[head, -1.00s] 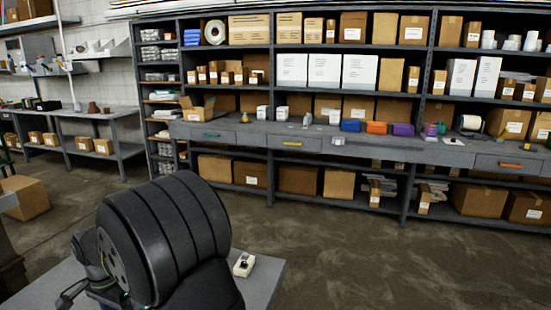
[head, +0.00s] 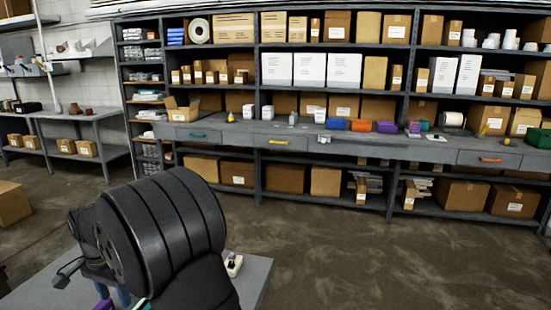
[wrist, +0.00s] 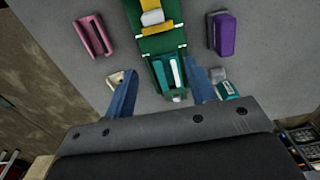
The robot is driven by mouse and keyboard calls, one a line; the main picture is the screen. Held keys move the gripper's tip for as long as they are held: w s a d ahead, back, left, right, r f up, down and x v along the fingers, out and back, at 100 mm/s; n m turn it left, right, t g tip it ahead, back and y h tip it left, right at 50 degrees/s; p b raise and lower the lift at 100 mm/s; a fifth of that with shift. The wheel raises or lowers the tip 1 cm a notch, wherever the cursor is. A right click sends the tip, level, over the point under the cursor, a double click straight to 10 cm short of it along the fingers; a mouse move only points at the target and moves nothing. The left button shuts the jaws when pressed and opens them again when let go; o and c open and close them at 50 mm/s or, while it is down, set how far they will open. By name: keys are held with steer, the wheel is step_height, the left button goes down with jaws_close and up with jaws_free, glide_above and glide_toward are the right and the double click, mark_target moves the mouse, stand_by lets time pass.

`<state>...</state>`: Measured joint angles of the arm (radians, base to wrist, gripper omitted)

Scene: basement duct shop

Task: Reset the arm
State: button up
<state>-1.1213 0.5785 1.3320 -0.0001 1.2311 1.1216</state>
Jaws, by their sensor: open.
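My gripper (wrist: 161,88) shows in the wrist view as two blue fingers, spread apart over a grey tabletop (wrist: 85,70). A green tray (wrist: 163,42) runs up the middle, with a teal and white piece (wrist: 170,72) at its near end, seen between the fingers. I cannot tell how far above it the fingers are; nothing looks gripped. A pink holder (wrist: 95,36) lies left of the tray and a purple block (wrist: 222,34) lies right. In the head view my black arm covers most of the near table (head: 255,283), and the gripper is hidden.
A small whitish item (head: 233,264) sits on the near table beside my arm. A long grey workbench with shelves (head: 345,143) stands across the room, holding cartons and coloured bins. A cardboard box (head: 12,204) is at the left. The floor (head: 340,250) between is clear.

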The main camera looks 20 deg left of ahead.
step_height(320, 180, up, 8)
steer(key=s+f, duration=0.5)
steer(key=f, duration=0.3)
steer(key=shift+d, duration=0.1)
steer(key=shift+o, duration=0.9)
steer(key=o, duration=0.9)
steer(key=s+r, duration=0.3)
steer(key=r, duration=0.3)
steer(key=shift+s+r, duration=0.25)
steer(key=shift+r, duration=0.05)
step_height(320, 180, down, 9)
steer(key=shift+s+f, duration=0.15)
steer(key=shift+s, duration=0.05)
